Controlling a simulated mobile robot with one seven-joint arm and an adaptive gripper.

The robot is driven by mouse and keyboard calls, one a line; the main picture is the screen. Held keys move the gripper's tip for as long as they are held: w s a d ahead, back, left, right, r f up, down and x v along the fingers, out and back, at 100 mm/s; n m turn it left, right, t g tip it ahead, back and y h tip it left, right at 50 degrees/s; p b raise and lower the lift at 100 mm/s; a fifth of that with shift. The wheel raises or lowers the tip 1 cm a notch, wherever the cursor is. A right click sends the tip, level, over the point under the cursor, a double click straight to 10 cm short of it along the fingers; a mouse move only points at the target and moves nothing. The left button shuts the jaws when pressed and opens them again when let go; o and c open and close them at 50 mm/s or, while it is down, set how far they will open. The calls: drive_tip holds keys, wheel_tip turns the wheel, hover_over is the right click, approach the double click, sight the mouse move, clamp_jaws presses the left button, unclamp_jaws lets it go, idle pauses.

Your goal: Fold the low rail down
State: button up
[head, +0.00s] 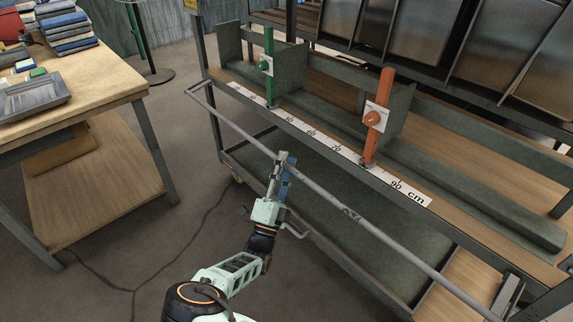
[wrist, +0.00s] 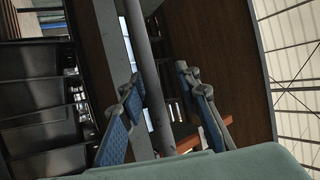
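The low rail is a long grey bar (head: 352,214) that runs slantwise along the front of the rack cart, from the upper left to the lower right in the head view. My gripper (head: 284,158) is at the middle part of the rail, with its blue fingers raised by the bar. In the wrist view the rail (wrist: 148,80) passes between the two blue fingers of my gripper (wrist: 162,78). The fingers stand apart, with a visible gap between the rail and the right finger. The left finger is close to the rail; I cannot tell whether it touches.
A green post (head: 268,68) and an orange post (head: 377,122) stand behind a white cm scale (head: 325,145) on the cart. A wooden table (head: 105,72) with books and a tray is at the left. The floor between is mostly clear.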

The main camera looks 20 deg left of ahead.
drive_tip(key=a+v, duration=0.1)
drive_tip(key=v, duration=1.1)
drive_tip(key=shift+d, duration=0.5)
drive_tip(key=shift+d+r, duration=0.1)
